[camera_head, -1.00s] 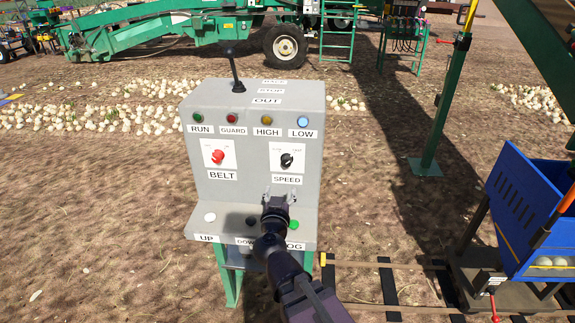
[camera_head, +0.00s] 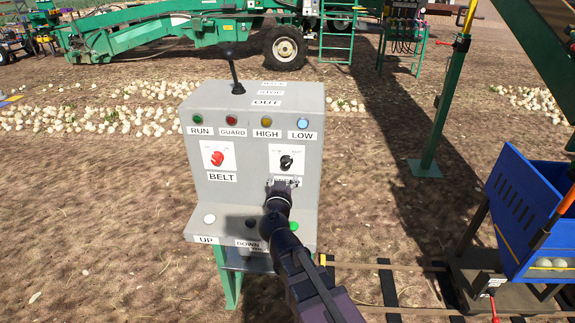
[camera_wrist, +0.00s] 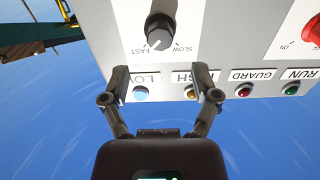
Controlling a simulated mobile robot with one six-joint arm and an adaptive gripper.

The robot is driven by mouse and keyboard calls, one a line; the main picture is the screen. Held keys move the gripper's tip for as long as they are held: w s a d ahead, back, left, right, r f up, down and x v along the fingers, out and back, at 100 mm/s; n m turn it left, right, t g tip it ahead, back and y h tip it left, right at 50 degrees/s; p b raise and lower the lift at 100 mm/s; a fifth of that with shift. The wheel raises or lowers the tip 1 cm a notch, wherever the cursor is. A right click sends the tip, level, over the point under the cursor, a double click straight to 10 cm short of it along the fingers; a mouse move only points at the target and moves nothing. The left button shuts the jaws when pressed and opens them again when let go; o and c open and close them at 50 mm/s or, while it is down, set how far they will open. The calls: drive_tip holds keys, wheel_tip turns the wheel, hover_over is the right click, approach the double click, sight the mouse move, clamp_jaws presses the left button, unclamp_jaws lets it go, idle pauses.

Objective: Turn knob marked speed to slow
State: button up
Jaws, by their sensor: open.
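The black speed knob (camera_head: 286,162) is on a white plate on the right of the grey control box, above the partly covered SPEED label. My gripper (camera_head: 284,183) is just below the knob in the head view, in front of the label. In the wrist view my gripper (camera_wrist: 160,75) has its two fingers spread wide, with nothing between them. The knob appears ahead of the fingertips, apart from them.
The red BELT knob (camera_head: 217,158) is left of the speed knob. Lamps line the panel above, including the blue LOW lamp (camera_head: 303,123). A black lever (camera_head: 236,75) stands on top. Push buttons, such as the white UP button (camera_head: 209,219), sit on the lower ledge.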

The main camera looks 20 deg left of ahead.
sight(286, 165)
drive_tip(key=shift+x, duration=3.55)
clamp_jaws()
drive_tip(key=shift+d, duration=0.15)
